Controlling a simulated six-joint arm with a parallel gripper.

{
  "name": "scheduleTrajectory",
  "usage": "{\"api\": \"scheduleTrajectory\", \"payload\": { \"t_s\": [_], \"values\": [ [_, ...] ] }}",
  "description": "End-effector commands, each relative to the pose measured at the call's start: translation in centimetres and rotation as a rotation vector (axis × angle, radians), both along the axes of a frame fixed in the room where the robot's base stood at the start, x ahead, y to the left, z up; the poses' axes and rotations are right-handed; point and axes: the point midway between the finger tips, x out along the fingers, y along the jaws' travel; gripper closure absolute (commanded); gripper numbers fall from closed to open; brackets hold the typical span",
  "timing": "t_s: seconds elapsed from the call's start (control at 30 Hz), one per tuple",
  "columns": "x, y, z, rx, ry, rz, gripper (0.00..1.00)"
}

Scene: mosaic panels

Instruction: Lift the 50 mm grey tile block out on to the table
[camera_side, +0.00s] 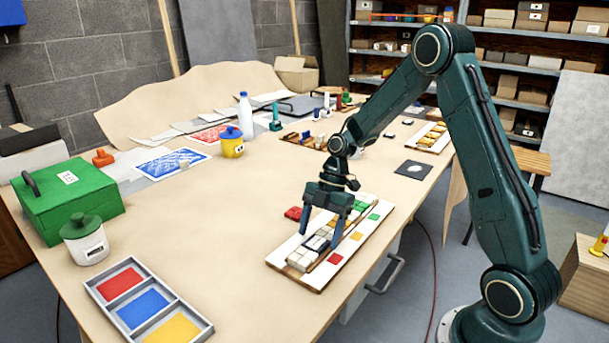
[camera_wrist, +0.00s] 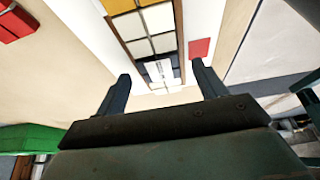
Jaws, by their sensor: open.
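The mosaic panel (camera_side: 285,263) is a white board near the table's right edge, with a wooden-edged channel of tile blocks along it. The grey tile block (camera_wrist: 160,70), with dark sides, sits in this channel among white tiles (camera_wrist: 159,18); in the side view the block (camera_side: 318,242) is partly hidden by my gripper. My gripper (camera_side: 320,238) points down over the channel, open and empty. In the wrist view its fingertips (camera_wrist: 160,74) appear on either side of the channel, with the grey block between them in the picture. I cannot tell whether they reach down beside it.
Red blocks (camera_side: 294,213) lie left of the panel. A three-compartment colour tray (camera_side: 187,335), white jar (camera_side: 85,245) and green toolbox (camera_side: 75,205) stand at the left. A yellow pot (camera_side: 232,148) and white bottle (camera_side: 245,115) stand farther back. Bare table (camera_side: 220,220) lies left of the panel.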

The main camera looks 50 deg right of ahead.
Motion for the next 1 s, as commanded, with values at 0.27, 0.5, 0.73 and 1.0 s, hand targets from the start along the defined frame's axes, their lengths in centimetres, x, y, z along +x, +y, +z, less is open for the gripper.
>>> {"api": "scheduleTrajectory", "payload": {
  "t_s": [0.27, 0.5, 0.73, 1.0],
  "values": [
    [-0.04, 0.37, -0.88, -0.001, 0.001, 0.000, 0.29],
    [-0.03, 0.35, -0.84, -0.001, 0.000, 0.000, 0.29],
    [-0.02, 0.35, -0.82, -0.001, 0.000, 0.000, 0.49],
    [-0.01, 0.34, -0.80, -0.001, 0.000, 0.001, 0.79]
  ]
}}
